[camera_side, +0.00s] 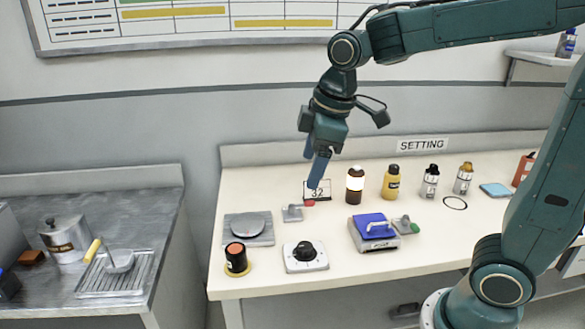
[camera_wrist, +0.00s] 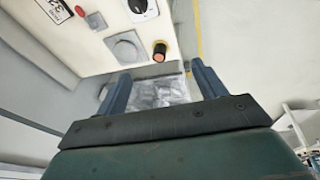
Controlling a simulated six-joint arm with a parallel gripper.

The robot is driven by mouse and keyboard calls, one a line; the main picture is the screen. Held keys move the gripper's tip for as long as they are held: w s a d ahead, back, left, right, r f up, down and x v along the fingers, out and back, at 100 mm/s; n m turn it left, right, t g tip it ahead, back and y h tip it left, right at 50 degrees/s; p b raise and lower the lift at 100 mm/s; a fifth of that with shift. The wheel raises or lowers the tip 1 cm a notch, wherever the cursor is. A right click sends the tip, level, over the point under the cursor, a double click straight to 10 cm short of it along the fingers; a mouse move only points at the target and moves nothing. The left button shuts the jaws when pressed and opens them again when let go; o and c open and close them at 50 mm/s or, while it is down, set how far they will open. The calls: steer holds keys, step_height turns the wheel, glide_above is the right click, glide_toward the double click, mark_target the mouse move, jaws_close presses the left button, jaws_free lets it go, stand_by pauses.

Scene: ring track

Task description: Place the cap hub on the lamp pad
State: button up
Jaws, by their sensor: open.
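No part is labelled cap hub or lamp pad, and I cannot tell for sure which parts these are. A black cylinder with an orange top (camera_side: 236,258) stands upright on a yellow disc at the front left of the white bench. It also shows in the wrist view (camera_wrist: 159,52). Behind it lies a grey square plate with a round disc (camera_side: 248,228), seen in the wrist view too (camera_wrist: 126,48). My gripper (camera_side: 315,178) is open and empty, above the back of the bench near the "32" sign. In the wrist view its fingers (camera_wrist: 161,72) stand wide apart.
A small grey bracket (camera_side: 292,213) is behind. Several bottles, including a yellow one (camera_side: 391,183), line the back. A metal counter (camera_side: 150,208) is left, across a gap.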

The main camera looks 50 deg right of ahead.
steer(key=s+d+m+t, duration=0.2)
steer(key=s+m, duration=0.6)
steer(key=s, duration=0.7)
steer(key=shift+s+f, duration=0.35)
steer(key=shift+s, duration=0.05)
steer(key=shift+c, duration=0.2)
